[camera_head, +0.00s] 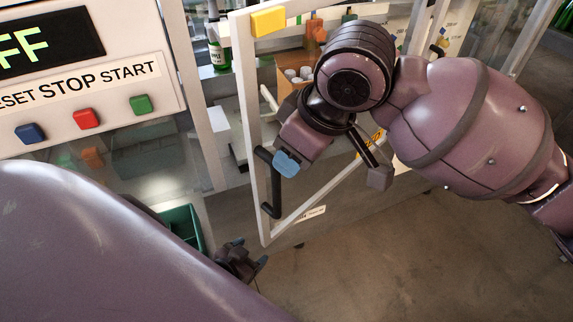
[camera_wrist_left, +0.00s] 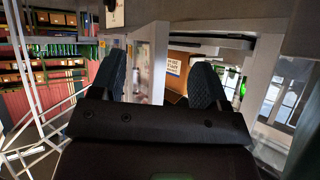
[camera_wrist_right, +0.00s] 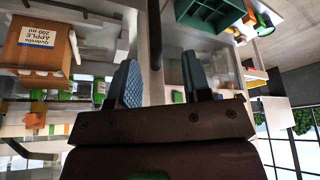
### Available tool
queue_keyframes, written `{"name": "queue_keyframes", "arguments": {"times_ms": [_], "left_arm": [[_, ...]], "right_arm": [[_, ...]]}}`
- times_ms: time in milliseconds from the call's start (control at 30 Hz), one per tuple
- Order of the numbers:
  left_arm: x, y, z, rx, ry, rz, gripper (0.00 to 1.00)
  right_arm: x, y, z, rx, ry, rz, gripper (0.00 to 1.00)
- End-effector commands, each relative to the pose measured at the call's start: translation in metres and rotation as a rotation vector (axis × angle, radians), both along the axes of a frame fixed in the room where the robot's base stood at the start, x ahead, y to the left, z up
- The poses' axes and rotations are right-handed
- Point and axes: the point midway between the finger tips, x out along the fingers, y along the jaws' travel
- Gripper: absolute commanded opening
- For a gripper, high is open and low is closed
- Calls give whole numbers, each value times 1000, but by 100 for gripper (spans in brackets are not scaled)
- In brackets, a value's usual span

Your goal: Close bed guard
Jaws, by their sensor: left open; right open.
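The bed guard is a clear panel in a pale frame (camera_head: 248,110) with a yellow block at its top corner. It stands at an angle out from the machine. Its black upright handle (camera_head: 268,182) is on the near left edge. My right gripper (camera_head: 287,162) is open beside the upper part of the handle. In the right wrist view the handle (camera_wrist_right: 155,60) shows between the open blue fingers (camera_wrist_right: 160,85); I cannot tell whether they touch it. My left gripper (camera_head: 250,258) is open and empty, low near the guard's bottom corner. Its spread fingers (camera_wrist_left: 157,85) show in the left wrist view.
The control panel (camera_head: 90,90) with blue, red and green buttons is at upper left. A green bin (camera_head: 183,228) sits below it, partly hidden by my left arm. A cardboard box (camera_wrist_right: 45,55) is inside the machine. Floor (camera_head: 400,260) is open at lower right.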

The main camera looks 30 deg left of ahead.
Motion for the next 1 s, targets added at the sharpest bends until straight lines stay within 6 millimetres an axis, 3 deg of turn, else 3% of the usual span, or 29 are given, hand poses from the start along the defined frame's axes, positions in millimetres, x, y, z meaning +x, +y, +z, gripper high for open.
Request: {"name": "queue_keyframes", "arguments": {"times_ms": [200, 533, 767, 967, 1000], "left_arm": [[2, 0, 1, 0, -7, -1, 69], [2, 0, 1, 0, -6, 0, 67], [1, 1, -1, 2, -3, -1, 32], [2, 0, -2, 1, -6, -2, 1], [3, 0, -2, 1, -6, -2, 0]], "right_arm": [[0, -8, 18, 0, 0, 1, 44], [0, -8, 20, 0, 1, 0, 44], [7, -6, 13, 74, 35, -33, 44], [31, -6, -4, 282, 103, -148, 44], [37, -7, -8, 324, 112, -175, 44]]}}
